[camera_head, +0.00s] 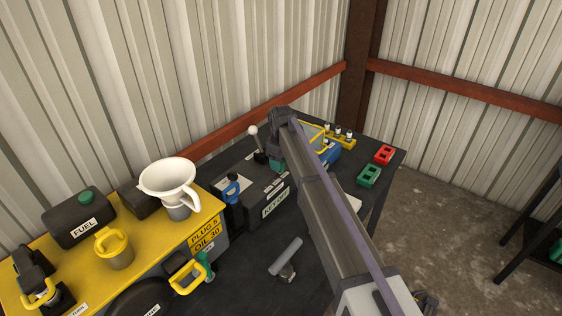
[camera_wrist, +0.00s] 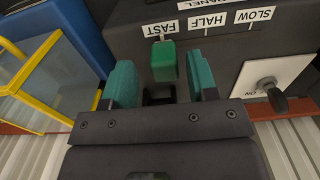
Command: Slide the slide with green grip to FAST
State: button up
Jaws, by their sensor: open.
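In the wrist view the green grip (camera_wrist: 163,62) of the slide stands by the FAST label (camera_wrist: 164,28) on a dark panel (camera_wrist: 135,36). The HALF label (camera_wrist: 207,22) and SLOW label (camera_wrist: 254,14) lie to its right, all upside down. My gripper (camera_wrist: 162,72) is open, with one teal finger on each side of the green grip. A gap shows between the grip and each finger. In the head view my arm covers most of this spot, and a little teal of my gripper (camera_head: 277,164) shows; the green grip cannot be made out there.
In the wrist view a yellow-framed clear cover (camera_wrist: 40,75) is at left and a toggle switch (camera_wrist: 274,95) on a white plate at right. In the head view the dark table also holds a green block (camera_head: 368,176), a red block (camera_head: 384,155) and a white-knobbed lever (camera_head: 255,138).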

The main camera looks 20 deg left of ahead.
notch_tip(320, 180, up, 9)
jog(key=p, duration=0.8)
jog(key=shift+r, duration=0.2)
jog(key=s+d+f+m+b, duration=0.3)
jog(key=s+d, duration=0.6)
jog(key=d, duration=0.4)
jog(key=s+d+f+m+b, duration=0.4)
jog(key=s+d+m, duration=0.2)
jog(key=s+d, duration=0.4)
jog(key=s+d+f+m+b, duration=0.3)
jog(key=s+d, duration=0.7)
jog(key=d, duration=0.8)
jog(key=shift+s+d+f+m+b, duration=0.2)
jog(key=shift+f+m+b, duration=0.1)
jog(key=shift+m, duration=0.6)
